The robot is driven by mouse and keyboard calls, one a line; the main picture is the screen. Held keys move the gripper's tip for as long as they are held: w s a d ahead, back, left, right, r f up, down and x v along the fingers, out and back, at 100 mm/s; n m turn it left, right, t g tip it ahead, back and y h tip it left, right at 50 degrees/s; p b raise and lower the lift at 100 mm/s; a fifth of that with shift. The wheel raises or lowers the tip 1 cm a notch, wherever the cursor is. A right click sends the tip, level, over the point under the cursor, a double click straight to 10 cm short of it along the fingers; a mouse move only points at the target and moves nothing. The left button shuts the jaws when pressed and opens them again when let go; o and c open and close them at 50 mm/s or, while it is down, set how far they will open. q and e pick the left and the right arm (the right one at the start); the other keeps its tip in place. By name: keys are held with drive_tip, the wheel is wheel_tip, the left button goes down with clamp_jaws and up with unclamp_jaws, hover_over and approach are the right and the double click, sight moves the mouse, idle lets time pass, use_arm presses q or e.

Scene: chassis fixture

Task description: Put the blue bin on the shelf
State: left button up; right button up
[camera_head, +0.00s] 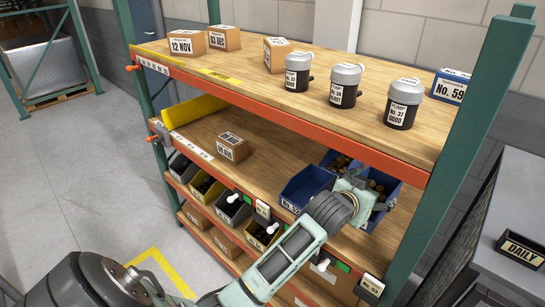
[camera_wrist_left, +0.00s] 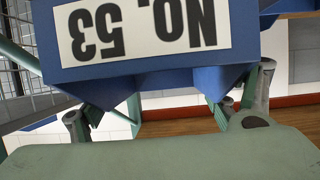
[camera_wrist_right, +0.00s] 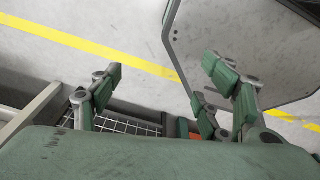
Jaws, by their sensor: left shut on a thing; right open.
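A blue bin labelled No. 53 (camera_wrist_left: 150,75) fills the upper part of the left wrist view, with its label upside down. My left gripper (camera_head: 352,196) is shut on this bin, on the right part of the middle shelf (camera_head: 262,170). In the head view the gripper partly hides the bin (camera_head: 392,197), which holds brown items. I cannot tell whether its base touches the shelf board. My right gripper (camera_wrist_right: 165,90) is open and empty in the right wrist view, away from the shelf.
Another blue bin (camera_head: 305,184) stands just left of the held one, with a further blue bin (camera_head: 329,158) behind. The upper shelf carries boxes and several canisters (camera_head: 343,86). A green post (camera_head: 462,150) stands right.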

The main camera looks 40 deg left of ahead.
use_arm(q)
drive_tip(key=shift+w+r, duration=0.2)
drive_tip(key=shift+w, duration=0.05)
drive_tip(key=shift+a+f, duration=0.1)
wheel_tip(320, 180, down, 6)
drive_tip(key=shift+r+p, duration=0.1)
drive_tip(key=shift+p, duration=0.35)
wheel_tip(320, 180, down, 4)
use_arm(e)
drive_tip(key=shift+s+a+r, duration=0.25)
drive_tip(key=shift+s+r, duration=0.05)
drive_tip(key=shift+r, duration=0.3)
use_arm(q)
drive_tip(key=o, duration=1.6)
drive_tip(key=shift+s+f, duration=0.1)
drive_tip(key=shift+f, duration=0.15)
drive_tip(key=shift+c, duration=0.2)
